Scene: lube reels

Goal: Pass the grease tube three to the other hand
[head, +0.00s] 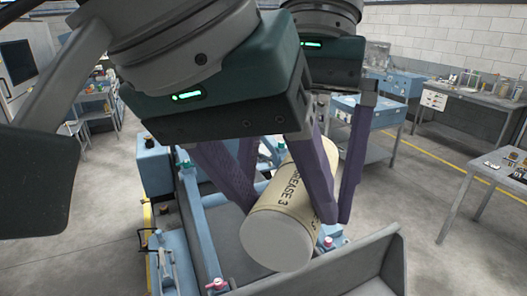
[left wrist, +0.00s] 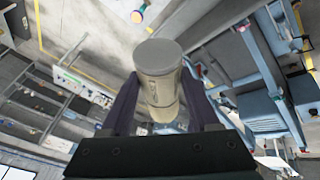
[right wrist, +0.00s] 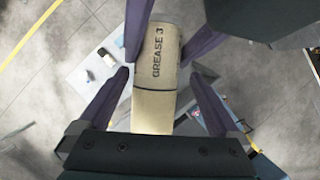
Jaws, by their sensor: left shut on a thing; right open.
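The grease tube three (head: 283,208) is a cream cylinder lettered GREASE 3 with a grey end cap, held tilted in the air. My left gripper (head: 245,195) is shut on it, near the capped end in the head view. The tube also shows in the left wrist view (left wrist: 160,82), between the left fingers. My right gripper (head: 335,205) is open, with its purple fingers around the tube's farther part. In the right wrist view the tube (right wrist: 153,80) lies between the right fingers (right wrist: 160,82), with gaps visible at the sides. Part of the tube is hidden behind fingers.
Below the tube is a blue-framed cart (head: 195,225) with a grey tray (head: 370,262). Blue cabinets (head: 372,125) and a grey workbench (head: 470,110) stand at the back right. Open concrete floor lies between them.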

